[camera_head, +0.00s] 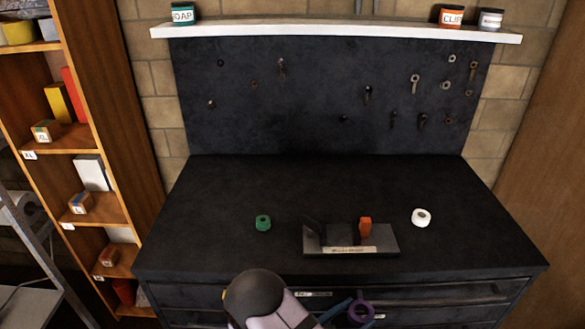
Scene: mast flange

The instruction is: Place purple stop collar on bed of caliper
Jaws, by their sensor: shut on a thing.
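The purple stop collar (361,311) is a ring at the bottom of the view, in front of the bench's drawers. My gripper (347,311) is shut on its left side, and the ring's hole shows. The caliper (386,241) stands on the dark bench top, with a grey base, dark upright parts on the left and middle, an orange block (365,227) to the right and a pale label on its front. My gripper and the collar are nearer the camera than the caliper and apart from it. My arm hides part of the drawer fronts.
A green collar (263,222) lies left of the caliper and a white collar (421,217) lies right of it. The bench top (320,180) is otherwise clear. A dark pegboard (310,90) with small hanging parts stands behind, and a shelf unit (125,150) at the left.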

